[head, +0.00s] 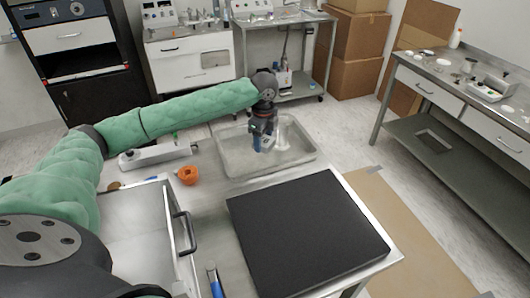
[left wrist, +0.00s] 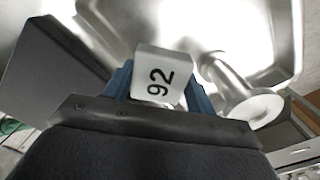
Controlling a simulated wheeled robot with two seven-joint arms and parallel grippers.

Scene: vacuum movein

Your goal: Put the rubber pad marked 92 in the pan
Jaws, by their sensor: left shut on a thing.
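The white rubber pad marked 92 (left wrist: 152,75) is between the blue fingers of my left gripper (left wrist: 158,90) in the left wrist view, its number facing the camera. In the head view my left gripper (head: 261,140) reaches down over the grey metal pan (head: 238,166), within its rim. The pan also shows behind the pad in the left wrist view (left wrist: 225,15). I cannot tell whether the pad touches the pan floor. My right gripper is not in view.
A metal flanged cylinder (head: 283,132) stands in the pan, right of my left gripper. A black slab (head: 305,232) lies on the table in front. An orange part (head: 187,175) and a metal box with a black handle (head: 140,225) are to the left.

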